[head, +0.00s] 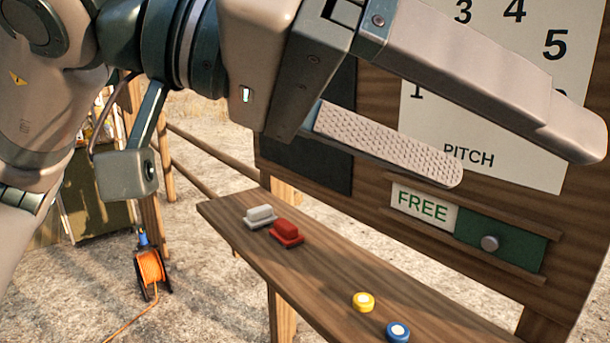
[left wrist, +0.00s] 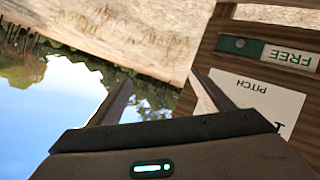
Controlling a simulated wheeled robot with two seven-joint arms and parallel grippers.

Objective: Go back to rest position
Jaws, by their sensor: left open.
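My left gripper (head: 522,160) reaches in from the upper left of the head view, large and close to the camera. Its two fingers are spread apart with nothing between them, and the lower finger shows a textured pad. It appears in front of the wooden board (head: 375,195), over the pitch chart (head: 505,115); I cannot tell the exact gap. In the left wrist view the gripper (left wrist: 163,88) also has its fingers apart and empty. A FREE sign (head: 424,206) with a green slider and round knob (head: 490,243) sits on the board below the gripper. My right gripper is not in view.
A wooden shelf (head: 330,280) below the board carries a white block (head: 260,216), a red block (head: 287,233), a yellow round piece (head: 364,301) and a blue one (head: 398,331). An orange cable reel (head: 150,267) stands on the gravel at left.

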